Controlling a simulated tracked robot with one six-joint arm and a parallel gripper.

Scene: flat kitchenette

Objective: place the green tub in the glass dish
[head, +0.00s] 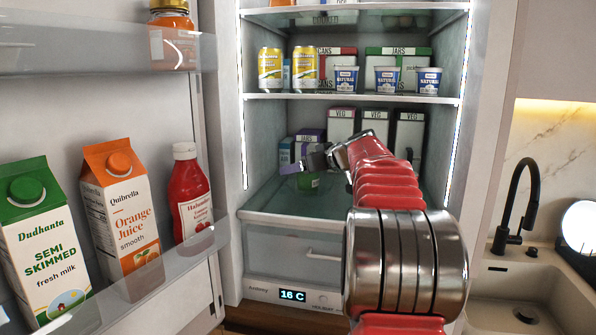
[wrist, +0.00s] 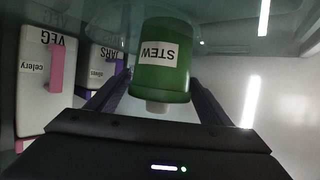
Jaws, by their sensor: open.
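The green tub (head: 308,182) stands low in the fridge, on or just above the glass surface over the drawer, partly hidden by my gripper (head: 316,160) in the head view. In the wrist view, which is upside down, the tub (wrist: 160,75) carries a white STEW label and a pale lid or knob. It sits between the two dark fingers of my gripper (wrist: 157,95), which are open around it. Clear glass shows near the tub's base, but I cannot tell the glass dish apart from the glass shelf.
VEG and JARS cartons (head: 375,122) stand behind the tub. The shelf above (head: 350,97) holds yellow cans (head: 270,70) and yogurt cups (head: 386,79). The open door (head: 105,240) at left holds milk, juice and ketchup. A sink (head: 520,300) is at right.

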